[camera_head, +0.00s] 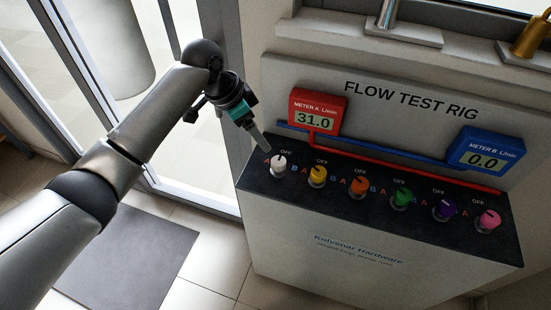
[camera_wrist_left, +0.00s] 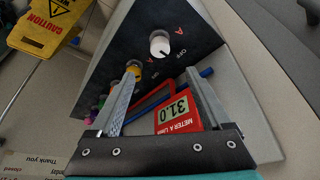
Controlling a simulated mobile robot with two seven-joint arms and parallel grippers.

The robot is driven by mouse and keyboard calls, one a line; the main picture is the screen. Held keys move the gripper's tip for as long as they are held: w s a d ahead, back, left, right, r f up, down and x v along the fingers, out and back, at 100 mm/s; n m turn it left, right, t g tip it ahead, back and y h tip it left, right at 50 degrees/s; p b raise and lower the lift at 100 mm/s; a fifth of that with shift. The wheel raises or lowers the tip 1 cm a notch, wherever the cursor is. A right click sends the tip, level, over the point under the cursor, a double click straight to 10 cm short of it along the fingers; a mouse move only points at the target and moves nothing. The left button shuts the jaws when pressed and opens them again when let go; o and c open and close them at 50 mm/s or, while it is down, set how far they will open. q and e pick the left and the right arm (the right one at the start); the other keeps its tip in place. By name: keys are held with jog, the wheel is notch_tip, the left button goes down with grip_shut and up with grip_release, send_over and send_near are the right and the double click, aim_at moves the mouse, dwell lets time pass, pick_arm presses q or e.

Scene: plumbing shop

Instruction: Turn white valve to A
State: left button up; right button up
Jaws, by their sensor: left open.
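The white valve (camera_head: 280,163) is the leftmost knob on the dark top of the flow test rig. It has OFF printed behind it and a red A to its left. In the left wrist view the white valve (camera_wrist_left: 160,44) lies beyond my fingertips, with a short dark mark on its lower right side; its exact setting is hard to tell. My left gripper (camera_head: 264,147) is above and just behind the valve, open and apparently apart from it. Its spread fingers show in the wrist view (camera_wrist_left: 160,72). Meter A (camera_head: 317,112) reads 31.0; meter B (camera_head: 486,152) reads 0.0.
A yellow caution sign (camera_wrist_left: 42,28) stands on the floor.

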aim_at(278, 161)
pick_arm(q)
jog(key=b+x, duration=0.2)
jog(key=x, duration=1.1)
jog(key=shift+d+f, duration=0.1)
jog(key=shift+f, duration=0.15)
jog(key=shift+c, duration=0.4)
grip_shut()
